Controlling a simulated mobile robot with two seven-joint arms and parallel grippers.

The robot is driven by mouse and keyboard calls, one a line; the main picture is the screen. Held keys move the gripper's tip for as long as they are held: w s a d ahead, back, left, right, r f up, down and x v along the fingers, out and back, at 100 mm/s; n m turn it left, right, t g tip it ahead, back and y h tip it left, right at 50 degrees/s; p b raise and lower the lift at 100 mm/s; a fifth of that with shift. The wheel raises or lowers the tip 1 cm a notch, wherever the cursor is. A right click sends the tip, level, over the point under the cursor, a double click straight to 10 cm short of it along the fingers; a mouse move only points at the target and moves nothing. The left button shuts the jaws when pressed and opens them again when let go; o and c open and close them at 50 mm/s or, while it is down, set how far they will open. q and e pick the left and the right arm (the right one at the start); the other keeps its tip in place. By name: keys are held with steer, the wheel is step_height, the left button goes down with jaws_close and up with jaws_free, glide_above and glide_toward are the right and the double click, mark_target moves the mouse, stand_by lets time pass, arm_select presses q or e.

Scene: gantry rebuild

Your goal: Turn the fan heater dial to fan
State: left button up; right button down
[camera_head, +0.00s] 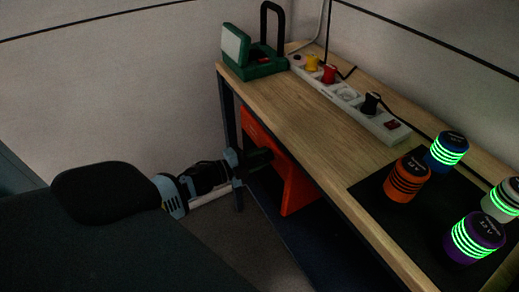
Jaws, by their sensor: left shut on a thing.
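An orange box-like body, which I take for the fan heater (298,190), stands under the wooden table, partly hidden by the tabletop and my arm. My left gripper (262,158) reaches in from the left below the table edge and is against the heater's left-facing side. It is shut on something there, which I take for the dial. The dial itself is hidden behind the gripper, and its setting cannot be read. The picture is dark there. My right gripper is not in view.
The wooden table (290,108) overhangs the heater, with a dark leg at its left end. On it are a green lamp-like device (254,66), a power strip (347,95) with plugs, and several glowing canisters on a dark mat (404,228). Floor is open left of the table.

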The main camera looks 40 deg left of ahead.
arm_select(q)
steer(key=o, duration=1)
steer(key=v, duration=0.7)
steer(key=shift+s+a, duration=0.2)
steer(key=shift+s, duration=0.15)
